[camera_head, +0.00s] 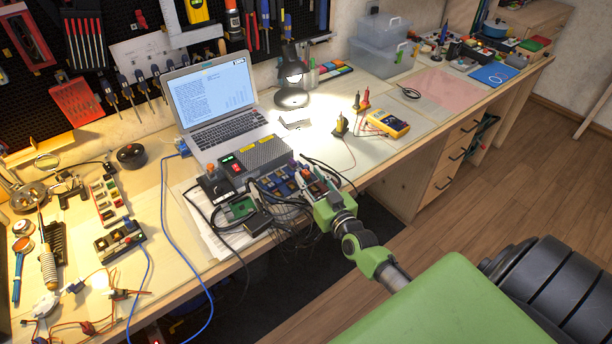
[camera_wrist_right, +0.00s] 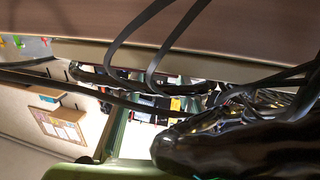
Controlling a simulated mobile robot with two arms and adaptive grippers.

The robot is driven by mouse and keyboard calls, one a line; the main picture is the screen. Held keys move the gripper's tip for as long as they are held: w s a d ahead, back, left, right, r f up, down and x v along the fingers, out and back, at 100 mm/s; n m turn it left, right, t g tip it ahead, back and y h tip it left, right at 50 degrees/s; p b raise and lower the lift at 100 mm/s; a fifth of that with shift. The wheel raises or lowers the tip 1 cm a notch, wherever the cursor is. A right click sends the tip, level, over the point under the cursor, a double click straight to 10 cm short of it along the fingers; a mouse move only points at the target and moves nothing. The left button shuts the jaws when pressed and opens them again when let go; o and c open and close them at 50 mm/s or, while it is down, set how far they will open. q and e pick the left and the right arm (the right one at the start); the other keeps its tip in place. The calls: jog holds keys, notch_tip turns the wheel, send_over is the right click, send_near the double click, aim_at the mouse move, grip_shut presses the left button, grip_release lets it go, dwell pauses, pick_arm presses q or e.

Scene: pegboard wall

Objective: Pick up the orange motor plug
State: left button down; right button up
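My right gripper (camera_head: 318,188) is over the front edge of the workbench, at the right end of the cable-covered electronics. Dark cables lie around it, and its fingertips are hard to make out. The right wrist view is filled by black cables (camera_wrist_right: 150,50), a large dark blurred shape (camera_wrist_right: 235,140) and part of my green arm. I cannot pick out the orange motor plug for certain in either view; small coloured connectors (camera_head: 284,182) sit in a row just left of the right gripper. My left gripper is not in view.
An open laptop (camera_head: 212,92) stands behind a grey power unit (camera_head: 262,155). A green circuit board (camera_head: 238,208) lies among loose cables. A yellow multimeter (camera_head: 388,123) lies to the right. Wired parts (camera_head: 90,327) crowd the left front. The pink mat (camera_head: 447,88) is clear.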

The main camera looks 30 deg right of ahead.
jog(key=shift+w+d+f, duration=0.1)
jog(key=shift+w+d, duration=0.05)
jog(key=shift+w, duration=1.3)
jog(key=shift+c, duration=0.5)
grip_shut()
